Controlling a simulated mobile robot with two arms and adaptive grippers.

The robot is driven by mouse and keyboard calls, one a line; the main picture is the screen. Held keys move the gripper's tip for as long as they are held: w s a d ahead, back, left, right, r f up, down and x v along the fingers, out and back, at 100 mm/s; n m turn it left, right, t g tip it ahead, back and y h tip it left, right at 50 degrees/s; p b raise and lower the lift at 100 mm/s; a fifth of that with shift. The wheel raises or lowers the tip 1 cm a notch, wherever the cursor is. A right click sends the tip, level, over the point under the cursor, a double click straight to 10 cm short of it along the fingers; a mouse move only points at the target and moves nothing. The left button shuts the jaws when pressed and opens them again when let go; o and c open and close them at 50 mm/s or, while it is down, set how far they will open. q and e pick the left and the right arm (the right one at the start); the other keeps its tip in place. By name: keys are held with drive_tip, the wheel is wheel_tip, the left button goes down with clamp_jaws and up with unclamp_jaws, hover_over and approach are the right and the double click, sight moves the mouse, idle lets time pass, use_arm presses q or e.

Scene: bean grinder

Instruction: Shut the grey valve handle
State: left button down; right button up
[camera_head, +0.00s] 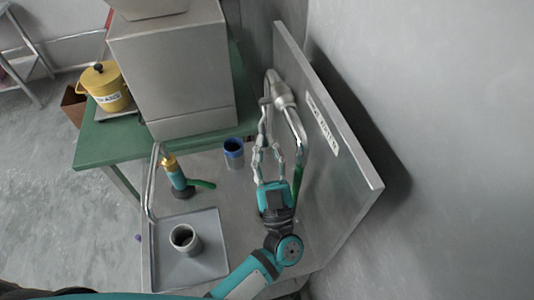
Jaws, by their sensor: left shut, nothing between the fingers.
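A grey metal valve fitting (283,94) sits on the upright panel at the back right, with a curved grey pipe (303,140) running down from it. The grey handle seems to be at the left side of this fitting, but the gripper's fingers overlap it and its exact position is hard to tell. My left gripper (265,123) points up the picture toward the fitting. Its slim grey fingers are shut, with nothing between them. Whether the fingertips touch the handle cannot be told. My right gripper is not in view.
A grey tray (207,264) holds a grey cup (185,238). A big grey box (175,75) and a yellow pot (104,87) are farther back. The panel (345,160) bounds the right.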

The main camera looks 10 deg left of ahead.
use_arm(q)
drive_tip(key=shift+w+f, duration=0.15)
drive_tip(key=shift+f, duration=0.35)
drive_tip(key=shift+w+a+f, duration=0.15)
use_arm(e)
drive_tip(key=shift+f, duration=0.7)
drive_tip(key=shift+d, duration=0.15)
